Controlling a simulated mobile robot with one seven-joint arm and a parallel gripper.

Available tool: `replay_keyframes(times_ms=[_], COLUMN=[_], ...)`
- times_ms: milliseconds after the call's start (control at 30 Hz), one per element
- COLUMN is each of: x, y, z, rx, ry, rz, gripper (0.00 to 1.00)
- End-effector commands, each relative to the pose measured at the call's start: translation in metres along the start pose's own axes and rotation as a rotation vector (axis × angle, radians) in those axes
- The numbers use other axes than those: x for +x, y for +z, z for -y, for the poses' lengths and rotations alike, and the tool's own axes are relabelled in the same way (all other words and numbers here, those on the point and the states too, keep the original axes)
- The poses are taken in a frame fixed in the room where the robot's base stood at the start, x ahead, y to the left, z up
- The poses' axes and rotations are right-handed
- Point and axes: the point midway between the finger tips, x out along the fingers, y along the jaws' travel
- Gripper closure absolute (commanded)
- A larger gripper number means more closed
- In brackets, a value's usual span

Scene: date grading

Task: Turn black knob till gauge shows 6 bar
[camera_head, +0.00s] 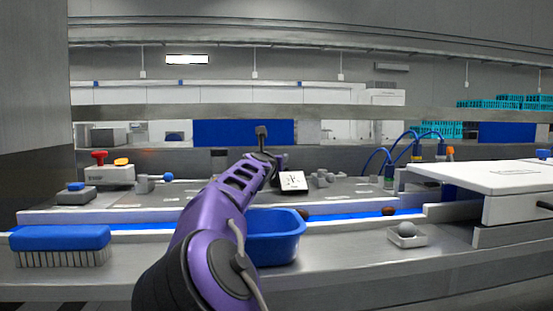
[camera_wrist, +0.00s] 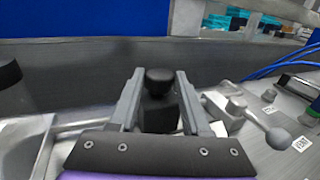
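In the wrist view a black round-topped knob (camera_wrist: 158,82) stands on a dark body between the two grey fingers of my gripper (camera_wrist: 160,78). The fingers are spread, one on each side, with narrow gaps seeming to show beside the knob; contact cannot be made out. In the head view my gripper (camera_head: 262,150) is at the end of my purple arm, above the back bench, and small dark parts there are hard to separate. A white square face with dark marks (camera_head: 292,181) sits just right of it, possibly the gauge; its reading is too small to tell.
A lever with a grey ball end (camera_wrist: 277,138) lies right of my gripper in the wrist view. Blue hoses (camera_head: 378,158) rise further right. A blue bin (camera_head: 285,240), a brush (camera_head: 60,240) and a white-lidded machine (camera_head: 490,178) stand nearer the front.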

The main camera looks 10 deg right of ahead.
Motion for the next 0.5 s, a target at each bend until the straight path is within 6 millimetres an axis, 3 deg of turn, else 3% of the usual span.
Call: replay_keyframes(times_ms=[33,167,500], x=[0.0001,0.0001,-0.0016], y=[-0.0014,-0.0011,-0.0003], z=[-0.0005,-0.0003,-0.0005], rx=[0.001,0.000,0.000], ry=[0.001,0.001,0.001], rz=[-0.002,-0.001,0.000], gripper=[0.45,0.22,0.22])
